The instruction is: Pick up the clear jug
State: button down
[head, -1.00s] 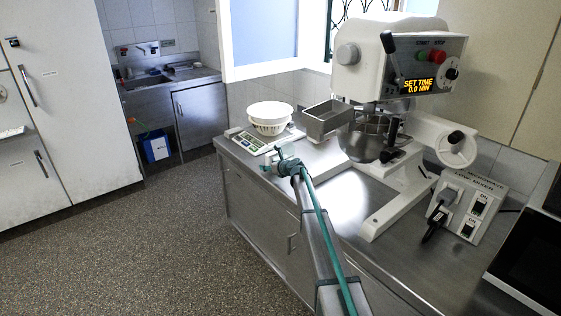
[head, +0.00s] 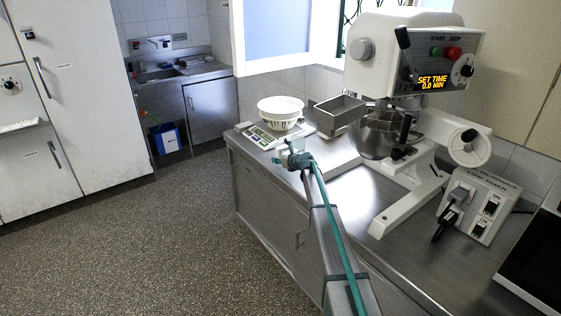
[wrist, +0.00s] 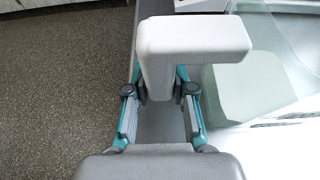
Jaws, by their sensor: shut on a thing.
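The clear jug (wrist: 275,75) shows at the right of the wrist view, see-through, with a thick light grey handle (wrist: 192,40). My gripper (wrist: 161,92) is shut on the handle, with a teal-edged finger on each side of it. In the head view my gripper (head: 298,158) is over the near edge of the steel counter, and the jug (head: 291,146) is a small pale shape just beyond it, partly hidden. I cannot tell whether the jug touches the counter.
A kitchen scale (head: 262,136) with a white bowl (head: 281,107) stands just beyond on the counter (head: 345,190). A large white mixer (head: 412,60) with a steel bowl stands to the right. A control box (head: 480,205) is farther right. The floor at left is clear.

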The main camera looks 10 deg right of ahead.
jog(key=shift+r, duration=0.5)
jog(key=s+d+r+b, duration=0.1)
jog(key=s+r+b, duration=0.2)
jog(key=s+r, duration=0.8)
jog(key=s, duration=0.3)
jog(key=shift+d+r, duration=0.2)
jog(key=shift+d, duration=0.1)
jog(key=c, duration=1.5)
grip_release()
grip_shut()
